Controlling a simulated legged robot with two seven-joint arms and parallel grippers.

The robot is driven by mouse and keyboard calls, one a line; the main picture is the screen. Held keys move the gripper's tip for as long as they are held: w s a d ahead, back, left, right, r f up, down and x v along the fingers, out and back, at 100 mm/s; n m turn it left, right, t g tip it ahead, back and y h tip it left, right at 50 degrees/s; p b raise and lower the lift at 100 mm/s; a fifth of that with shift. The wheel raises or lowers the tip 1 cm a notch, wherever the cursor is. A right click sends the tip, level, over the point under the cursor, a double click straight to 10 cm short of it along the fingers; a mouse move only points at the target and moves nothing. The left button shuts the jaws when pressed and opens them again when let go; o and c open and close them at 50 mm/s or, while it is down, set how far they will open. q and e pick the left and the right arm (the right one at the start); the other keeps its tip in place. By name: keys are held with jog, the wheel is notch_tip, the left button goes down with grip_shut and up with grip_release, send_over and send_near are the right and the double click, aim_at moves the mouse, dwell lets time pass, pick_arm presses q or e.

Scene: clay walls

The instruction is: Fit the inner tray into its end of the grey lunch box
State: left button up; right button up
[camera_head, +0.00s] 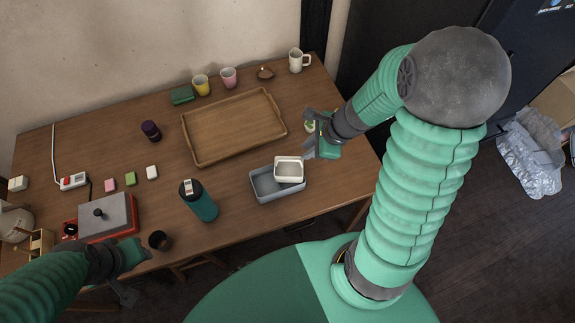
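The grey lunch box (264,188) sits near the table's front edge, right of the middle. The small white inner tray (289,170) is at the box's right end. Its rim looks higher than the box's rim and overlaps the back edge; I cannot tell if it is seated or resting on top. My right gripper (310,132) is behind and to the right of the tray, apart from it, with its fingers spread. A small white and green item (310,126) shows between or beyond the fingers. My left gripper (133,270) is at the front left, fingers spread, away from the box.
A teal bottle (203,205) stands left of the box. A wooden tray (232,128) lies behind it. A dark cup (160,241) is near my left gripper, beside a red and grey appliance (107,218). Cups, including a white mug (299,61), stand along the back.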

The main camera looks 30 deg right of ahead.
aim_at(292, 161)
jog(key=b+x, duration=0.3)
jog(key=x, duration=0.7)
jog(key=shift+a+b, duration=0.2)
jog(key=shift+b, duration=0.2)
jog(key=b+x, duration=0.2)
jog(key=x, duration=0.3)
jog(key=shift+w+a+r, duration=0.1)
jog(key=shift+a, duration=0.05)
jog(key=shift+w, duration=0.25)
jog(key=shift+s+a, duration=0.1)
grip_shut()
